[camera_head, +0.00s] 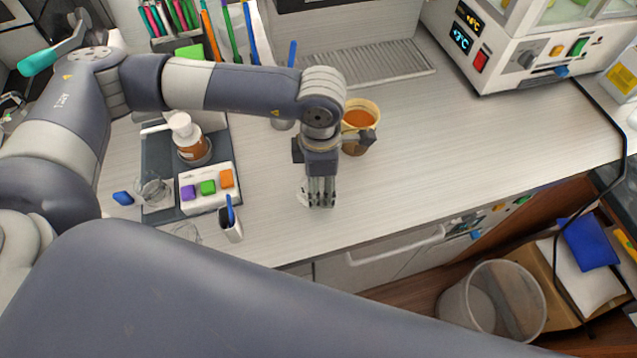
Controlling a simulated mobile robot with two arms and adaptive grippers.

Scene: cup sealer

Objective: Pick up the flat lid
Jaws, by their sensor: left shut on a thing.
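My left gripper (321,203) points straight down at the counter (430,150), near its front edge. Its fingers are shut on a small, pale, thin thing, seemingly the flat lid (303,197), of which only a bit shows at the fingers' left side. The rest of the lid is hidden by the fingers. I cannot tell whether it touches the counter. My right gripper is not in view.
A tan cup with orange contents (359,116) stands just behind the left gripper. A pump bottle (190,140) and a white box with coloured buttons (208,188) stand to the left. A white machine (530,55) is at back right. The right counter is clear.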

